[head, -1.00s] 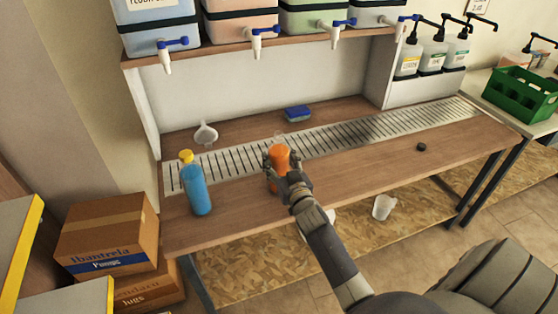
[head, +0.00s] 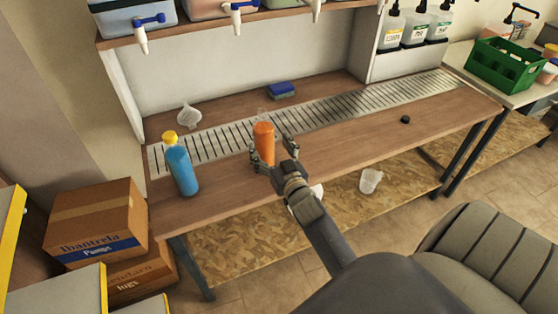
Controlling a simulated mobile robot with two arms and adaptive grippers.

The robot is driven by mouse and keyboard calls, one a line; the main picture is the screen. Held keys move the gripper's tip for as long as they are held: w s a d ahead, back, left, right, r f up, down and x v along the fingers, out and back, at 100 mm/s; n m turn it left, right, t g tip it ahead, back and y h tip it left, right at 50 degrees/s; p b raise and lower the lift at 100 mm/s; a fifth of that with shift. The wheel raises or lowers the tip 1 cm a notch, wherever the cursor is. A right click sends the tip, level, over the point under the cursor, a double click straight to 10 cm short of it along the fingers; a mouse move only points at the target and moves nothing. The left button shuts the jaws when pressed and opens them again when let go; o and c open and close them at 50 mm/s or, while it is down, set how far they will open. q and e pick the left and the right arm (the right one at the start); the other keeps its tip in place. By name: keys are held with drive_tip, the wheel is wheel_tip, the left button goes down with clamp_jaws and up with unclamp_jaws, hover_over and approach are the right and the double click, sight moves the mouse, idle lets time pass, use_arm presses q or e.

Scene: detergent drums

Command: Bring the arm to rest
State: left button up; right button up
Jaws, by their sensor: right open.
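My right gripper (head: 273,154) is open at the front of the wooden counter, its fingers near the lower part of an orange bottle (head: 264,143). The orange bottle stands upright at the front edge of the metal drain grate, with something clear at its top. Whether a finger still touches it I cannot tell. My left gripper is not in view.
A blue bottle with yellow cap (head: 181,166) stands to the left. A white funnel-like piece (head: 189,116), a blue sponge (head: 282,90) and a black cap (head: 406,119) lie on the counter (head: 340,145). A clear cup (head: 370,181) is below.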

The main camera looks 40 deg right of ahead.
drive_tip(key=v, duration=0.7)
drive_tip(key=s+a+f+n+g+y, duration=0.1)
drive_tip(key=s+a+f+n+g, duration=0.15)
drive_tip(key=s+a+g, duration=0.4)
drive_tip(key=s+a+f+n+g+y, duration=0.1)
drive_tip(key=s+a+f+g+y, duration=0.2)
drive_tip(key=s, duration=0.6)
drive_tip(key=s+a+f+n+g, duration=0.1)
drive_tip(key=s+a+f+g, duration=0.4)
drive_tip(key=s, duration=0.3)
wheel_tip(320, 180, down, 25)
drive_tip(key=s, duration=0.1)
drive_tip(key=s+d+f+g, duration=0.2)
drive_tip(key=s+d+f, duration=0.1)
drive_tip(key=s+f, duration=1.3)
drive_tip(key=shift+s, duration=0.75)
